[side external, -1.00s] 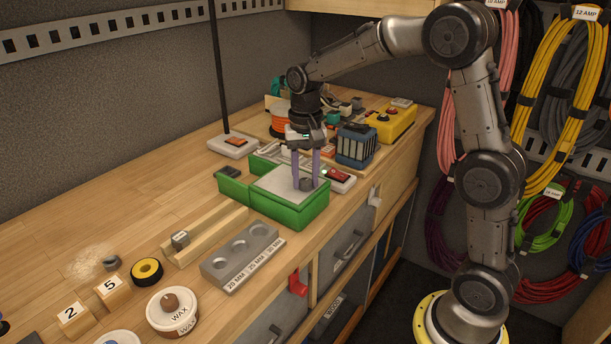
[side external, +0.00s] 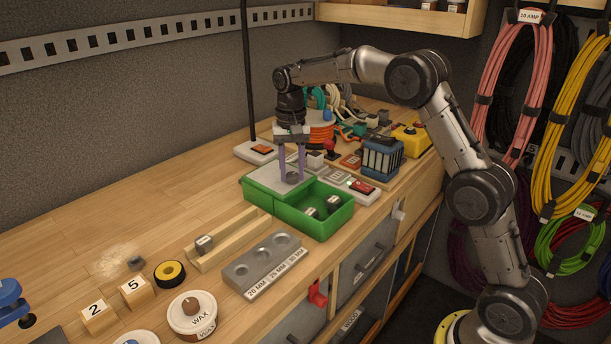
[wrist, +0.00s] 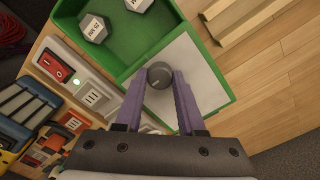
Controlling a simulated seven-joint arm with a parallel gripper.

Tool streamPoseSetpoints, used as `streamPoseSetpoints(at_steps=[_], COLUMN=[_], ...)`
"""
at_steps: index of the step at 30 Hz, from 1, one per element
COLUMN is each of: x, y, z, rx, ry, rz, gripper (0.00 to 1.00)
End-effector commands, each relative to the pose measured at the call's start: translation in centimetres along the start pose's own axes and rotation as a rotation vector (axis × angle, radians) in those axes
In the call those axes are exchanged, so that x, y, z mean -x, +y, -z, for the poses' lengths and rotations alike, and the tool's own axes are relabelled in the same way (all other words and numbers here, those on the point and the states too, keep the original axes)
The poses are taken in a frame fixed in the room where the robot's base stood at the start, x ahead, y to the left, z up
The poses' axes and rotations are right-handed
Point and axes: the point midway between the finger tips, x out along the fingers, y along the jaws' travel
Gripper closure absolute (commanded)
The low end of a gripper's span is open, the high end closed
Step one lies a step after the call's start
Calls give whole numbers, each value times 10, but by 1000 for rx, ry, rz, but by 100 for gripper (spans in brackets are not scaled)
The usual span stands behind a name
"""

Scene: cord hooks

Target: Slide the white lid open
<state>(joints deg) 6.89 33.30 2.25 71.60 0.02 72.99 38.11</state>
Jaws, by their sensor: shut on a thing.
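The white lid (side external: 266,180) lies on the green box (side external: 327,229) and covers its left, rear part in the side view. The box's front right part is uncovered. Two grey metal pieces lie in that open part; one (wrist: 96,27) carries a size label in the wrist view. My gripper (side external: 292,178) points down over the lid. Its purple fingers are shut on the round dark knob (wrist: 160,75) on the lid. The white lid (wrist: 196,75) also shows around the knob in the wrist view.
A wooden rail block (side external: 228,241) and a grey block with round recesses (side external: 262,264) stand in front of the box. A switch box with a red rocker (side external: 362,187) and a blue rack (side external: 368,155) stand to its right. Bare bench lies to the left.

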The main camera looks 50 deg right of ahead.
Motion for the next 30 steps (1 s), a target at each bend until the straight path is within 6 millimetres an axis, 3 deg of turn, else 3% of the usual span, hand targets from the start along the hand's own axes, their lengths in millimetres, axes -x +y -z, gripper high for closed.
streamPoseSetpoints(at_steps=[12, 13, 18, 30], x=[2, 2, 2, 7], y=[-6, -6, -5, -6], z=[6, 6, 6, 6], rx=[0, 0, 0, 0], ry=[9, 9, 6, 4], rz=[5, 5, 3, 3], gripper=[100, 60, 31, 31])
